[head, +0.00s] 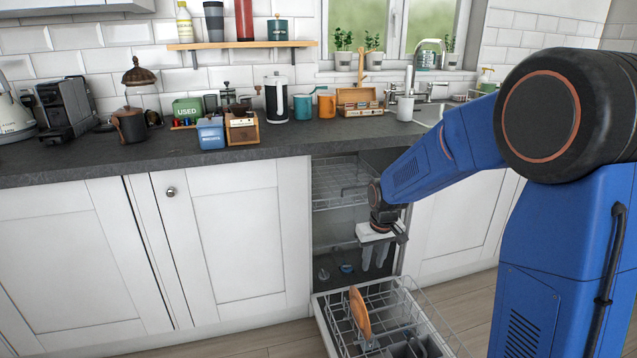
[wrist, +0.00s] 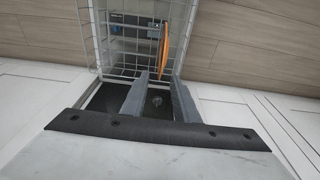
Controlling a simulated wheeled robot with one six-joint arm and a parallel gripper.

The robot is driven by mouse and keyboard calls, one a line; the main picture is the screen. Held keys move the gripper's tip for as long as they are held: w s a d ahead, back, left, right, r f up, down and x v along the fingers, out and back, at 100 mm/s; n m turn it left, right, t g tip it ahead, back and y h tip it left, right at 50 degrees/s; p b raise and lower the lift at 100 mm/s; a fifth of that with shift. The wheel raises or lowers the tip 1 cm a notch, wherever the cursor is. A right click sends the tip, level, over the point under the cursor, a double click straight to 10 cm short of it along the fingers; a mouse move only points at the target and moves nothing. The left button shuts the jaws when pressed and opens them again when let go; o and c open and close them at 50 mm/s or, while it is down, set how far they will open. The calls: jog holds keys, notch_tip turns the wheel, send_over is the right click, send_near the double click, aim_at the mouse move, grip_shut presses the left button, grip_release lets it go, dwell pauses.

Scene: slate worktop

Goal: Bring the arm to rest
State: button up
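My arm reaches from the right across the worktop's front edge and down to the open dishwasher. My gripper (head: 374,267) hangs at the dishwasher opening with its two grey fingers pointing down. In the wrist view my gripper (wrist: 159,80) shows its fingers apart, with nothing between them. The fingers are above and behind the pulled-out lower rack (head: 408,298). A brown wooden board (head: 360,312) stands on edge in that rack, apart from the fingers. The board also shows in the wrist view (wrist: 164,48), beyond the fingertips.
The dishwasher door lies open below the rack, beside white cabinets (head: 238,240). The upper rack (head: 335,185) is inside. The slate worktop (head: 80,165) holds a blue container (head: 211,134), a wooden box (head: 242,128), mugs and a kettle. Floor is clear around the door.

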jog(key=s+d+r, duration=0.2)
jog(key=s+r, duration=0.6)
jog(key=s, duration=0.1)
jog(key=s+d+r+m+t, duration=0.1)
jog(key=s+d+r, duration=0.1)
jog(key=s, duration=1)
jog(key=s+d+r+m+t, duration=0.1)
jog(key=s+r, duration=0.3)
jog(key=s, duration=0.9)
jog(key=shift+s+d+r+t, duration=0.15)
jog(key=shift+d+r+t, duration=0.05)
jog(key=shift+d+t, duration=0.35)
jog(key=shift+a, duration=0.1)
